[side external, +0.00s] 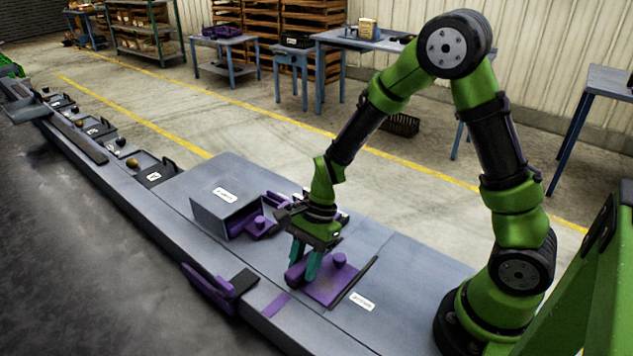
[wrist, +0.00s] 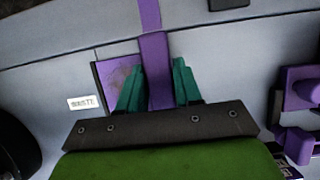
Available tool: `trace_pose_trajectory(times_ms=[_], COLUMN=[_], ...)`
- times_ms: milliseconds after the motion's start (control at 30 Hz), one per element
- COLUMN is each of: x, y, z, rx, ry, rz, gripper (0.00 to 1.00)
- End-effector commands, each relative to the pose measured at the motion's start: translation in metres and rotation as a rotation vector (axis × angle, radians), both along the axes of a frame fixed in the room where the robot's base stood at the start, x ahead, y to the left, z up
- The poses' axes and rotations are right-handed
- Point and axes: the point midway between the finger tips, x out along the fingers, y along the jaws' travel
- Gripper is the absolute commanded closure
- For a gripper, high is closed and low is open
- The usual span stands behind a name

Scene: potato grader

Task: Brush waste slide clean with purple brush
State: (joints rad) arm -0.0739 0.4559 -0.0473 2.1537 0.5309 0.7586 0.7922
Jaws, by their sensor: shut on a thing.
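The waste slide (side external: 322,287) is a flat purple plate on the grey bench top, beside a small white label (side external: 362,301). In the wrist view, part of the slide (wrist: 111,74) shows left of my fingers, with a brownish smudge on it, beside the label reading "WASTE" (wrist: 83,103). My gripper (side external: 305,264) points down at the slide's left part, its teal fingers shut on a purple piece, apparently the brush (wrist: 159,80). The fingers and palm hide much of it. I cannot tell whether its lower end touches the slide.
A grey box (side external: 222,209) with purple parts (side external: 258,224) at its mouth stands left of my gripper. A purple bracket (side external: 210,288) and a black block (side external: 243,283) sit at the bench's front edge. A dark raised strip (side external: 352,282) borders the slide's right side.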

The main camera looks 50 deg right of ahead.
Motion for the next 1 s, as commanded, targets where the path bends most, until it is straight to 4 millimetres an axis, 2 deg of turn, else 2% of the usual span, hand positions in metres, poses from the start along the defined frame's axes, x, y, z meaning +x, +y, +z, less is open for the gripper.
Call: trace_pose_trajectory(times_ms=[533,1000], x=[-0.001,-0.033], y=[0.000,0.000], z=[0.000,0.000], rx=[0.000,0.001], ry=[0.000,0.001], rz=[0.000,-0.001], gripper=[0.90,0.90])
